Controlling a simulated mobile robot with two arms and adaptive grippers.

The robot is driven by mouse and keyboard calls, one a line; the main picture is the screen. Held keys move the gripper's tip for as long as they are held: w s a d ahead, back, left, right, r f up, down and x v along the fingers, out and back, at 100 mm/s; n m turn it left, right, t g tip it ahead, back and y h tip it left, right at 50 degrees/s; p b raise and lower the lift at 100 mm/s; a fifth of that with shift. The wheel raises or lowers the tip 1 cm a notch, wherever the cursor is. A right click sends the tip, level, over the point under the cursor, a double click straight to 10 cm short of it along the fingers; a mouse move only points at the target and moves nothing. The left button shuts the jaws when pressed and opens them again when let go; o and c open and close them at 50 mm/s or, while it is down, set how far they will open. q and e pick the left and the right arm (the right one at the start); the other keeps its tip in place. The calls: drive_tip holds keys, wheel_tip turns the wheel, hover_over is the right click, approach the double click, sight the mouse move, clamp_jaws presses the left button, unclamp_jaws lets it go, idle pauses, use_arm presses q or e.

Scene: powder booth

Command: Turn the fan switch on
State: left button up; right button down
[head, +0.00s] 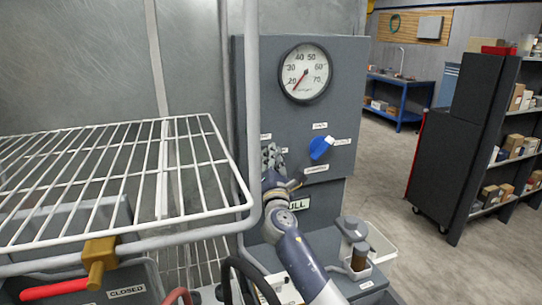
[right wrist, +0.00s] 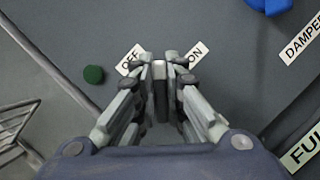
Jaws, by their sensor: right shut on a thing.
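The fan switch (right wrist: 160,72) shows in the right wrist view as a narrow lever between the fingers, with an OFF label (right wrist: 130,58) on its left and an ON label (right wrist: 196,56) on its right. My right gripper (head: 272,155) is at the left part of the grey control panel (head: 300,130), shut on the switch. In the head view the gripper hides the switch. The fingers cover parts of both labels, and I cannot tell which way the lever points. My left gripper is not in view.
A blue knob (head: 320,148) sits right of my gripper, below a round gauge (head: 305,73). A green button (right wrist: 93,74) is left of the switch. A white wire rack (head: 110,170) fills the left foreground. A dark shelf unit (head: 470,130) stands at right, with open floor before it.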

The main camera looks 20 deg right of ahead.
drive_tip(key=m+g+p, duration=0.1)
drive_tip(key=m, duration=0.2)
drive_tip(key=m+g+p, duration=0.1)
drive_tip(key=m, duration=0.3)
drive_tip(key=f+m+g+h+p, duration=0.1)
drive_tip(key=m, duration=0.2)
drive_tip(key=shift+d+g, duration=0.2)
drive_tip(key=shift+g, duration=0.2)
drive_tip(key=shift+m, duration=0.4)
drive_tip(key=c, duration=1.7)
unclamp_jaws()
drive_tip(key=shift+o, duration=0.2)
drive_tip(key=v, duration=1.2)
